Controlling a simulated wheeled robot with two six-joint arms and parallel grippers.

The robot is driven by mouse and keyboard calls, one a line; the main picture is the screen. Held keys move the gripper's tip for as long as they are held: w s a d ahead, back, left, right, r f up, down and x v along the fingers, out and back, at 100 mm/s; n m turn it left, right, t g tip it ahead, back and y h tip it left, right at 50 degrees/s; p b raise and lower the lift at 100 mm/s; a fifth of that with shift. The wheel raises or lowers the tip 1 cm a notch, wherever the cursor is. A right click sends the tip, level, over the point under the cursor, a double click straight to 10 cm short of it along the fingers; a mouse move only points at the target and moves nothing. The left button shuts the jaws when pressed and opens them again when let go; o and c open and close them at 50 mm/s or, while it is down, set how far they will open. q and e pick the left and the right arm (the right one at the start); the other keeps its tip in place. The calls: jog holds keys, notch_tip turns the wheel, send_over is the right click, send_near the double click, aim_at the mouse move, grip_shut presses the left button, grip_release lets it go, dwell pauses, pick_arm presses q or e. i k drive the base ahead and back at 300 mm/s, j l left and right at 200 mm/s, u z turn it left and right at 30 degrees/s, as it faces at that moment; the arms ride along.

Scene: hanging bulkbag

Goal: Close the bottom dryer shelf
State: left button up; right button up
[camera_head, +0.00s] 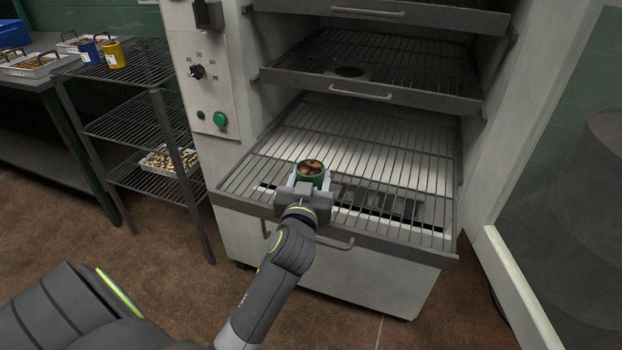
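The bottom dryer shelf (400,160), a wire rack with a grey front rim, is pulled well out of the dryer. Its handle (340,243) shows below the front rim, partly hidden by my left arm. My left gripper (311,178) is over the front part of this shelf. Its fingers are on either side of a green cup (313,168) with brown pieces in it. I cannot tell whether they press on the cup, or whether it rests on the rack, as its base is hidden. My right gripper is not in view.
Two upper shelves sit above, the middle one (375,97) holding a dark round item (349,71). The open dryer door (520,290) is at the right. A wire rack stand (140,125) with blue and yellow cups stands left. Brown floor is free in front.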

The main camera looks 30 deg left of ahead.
aim_at(394, 247)
jog(key=k+l, duration=0.3)
jog(key=k+l+u, duration=0.1)
jog(key=k+l, duration=0.2)
jog(key=k, duration=0.25)
